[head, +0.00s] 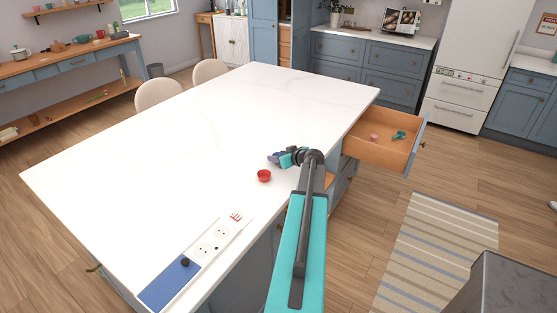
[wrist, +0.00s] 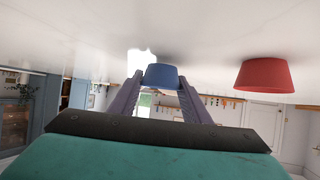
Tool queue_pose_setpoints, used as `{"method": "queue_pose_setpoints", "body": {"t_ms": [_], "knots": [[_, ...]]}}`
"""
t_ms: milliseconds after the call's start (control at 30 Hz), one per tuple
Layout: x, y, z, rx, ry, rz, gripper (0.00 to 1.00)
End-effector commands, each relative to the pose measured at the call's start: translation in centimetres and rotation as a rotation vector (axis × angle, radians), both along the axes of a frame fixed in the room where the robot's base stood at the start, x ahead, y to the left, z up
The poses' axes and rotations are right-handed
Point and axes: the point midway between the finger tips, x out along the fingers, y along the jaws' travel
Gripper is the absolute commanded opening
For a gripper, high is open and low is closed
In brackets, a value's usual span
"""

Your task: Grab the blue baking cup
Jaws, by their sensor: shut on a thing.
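The blue baking cup (wrist: 161,77) shows in the wrist view between the two fingers of my gripper (wrist: 161,84). The fingers touch it on both sides, so my gripper is shut on it. In the head view my gripper (head: 275,158) is low over the white island top (head: 200,110), near its right edge. The blue cup is hard to tell from the gripper there. I cannot tell whether the cup touches the island top.
A red cup (head: 264,176) stands on the island just beside my gripper, also in the wrist view (wrist: 267,76). An open drawer (head: 372,157) with small items juts out at right. A socket strip (head: 212,242) lies at the front. The far island top is clear.

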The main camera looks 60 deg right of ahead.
Motion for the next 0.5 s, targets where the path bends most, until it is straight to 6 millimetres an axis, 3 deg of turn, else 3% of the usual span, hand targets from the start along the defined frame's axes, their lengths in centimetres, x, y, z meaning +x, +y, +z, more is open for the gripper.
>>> {"method": "queue_pose_setpoints", "body": {"t_ms": [333,500], "knots": [[-0.1,0.0,2.6,-0.002,0.0,0.0,0.22],[-3.7,-0.3,2.5,0.0,0.0,-0.004,0.22]]}}
